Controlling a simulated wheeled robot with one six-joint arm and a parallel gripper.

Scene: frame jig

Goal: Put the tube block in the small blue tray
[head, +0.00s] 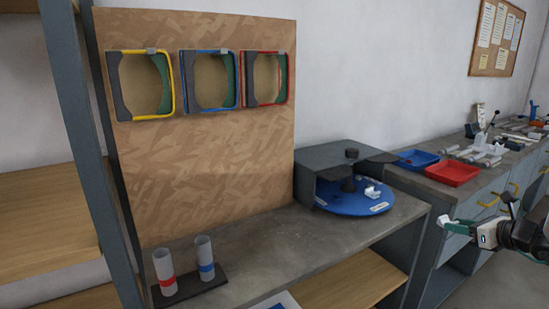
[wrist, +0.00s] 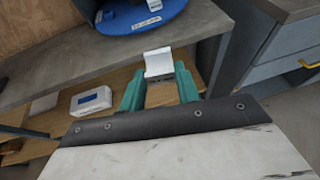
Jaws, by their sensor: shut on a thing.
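My gripper (head: 458,227) is at the right edge of the head view, in the air in front of the benches. In the wrist view its green fingers (wrist: 160,86) are shut on a small white block (wrist: 158,62), which I take to be the tube block. The block sticks out past the fingertips; its white end also shows in the head view (head: 446,222). The small blue tray (head: 417,166) sits on the right bench, behind and left of my gripper, apart from it.
A red tray (head: 452,174) stands right of the blue one, with tubes and parts beyond. A blue turntable (head: 340,201) under a grey housing holds another white piece (head: 373,191). Two tubes stand in a dark base (head: 190,288). A white box (wrist: 91,101) is on the lower shelf.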

